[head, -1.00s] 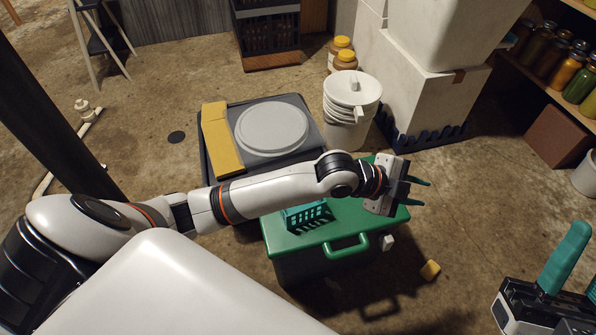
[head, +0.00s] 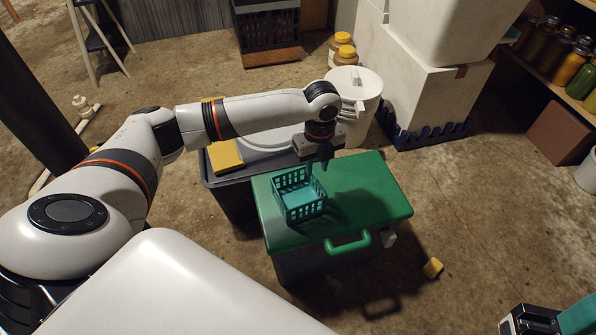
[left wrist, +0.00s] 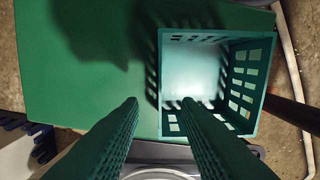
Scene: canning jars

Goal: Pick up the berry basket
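The berry basket (head: 304,211) is a small teal open basket with slotted walls. It stands upright on the green lid (head: 362,185) of a dark box, towards the lid's left side, and looks empty. My left gripper (head: 322,168) points down above the lid, just behind and right of the basket. My right gripper (head: 548,320) is cut off at the bottom right corner, fingers partly out of frame.
A dark bin with a yellow block (head: 226,156) and a grey round lid stands behind the green-lidded box. A white bucket (head: 362,120) stands close behind my left wrist. A green handle (head: 348,244) sticks out in front. A small yellow block (head: 433,268) lies on the floor.

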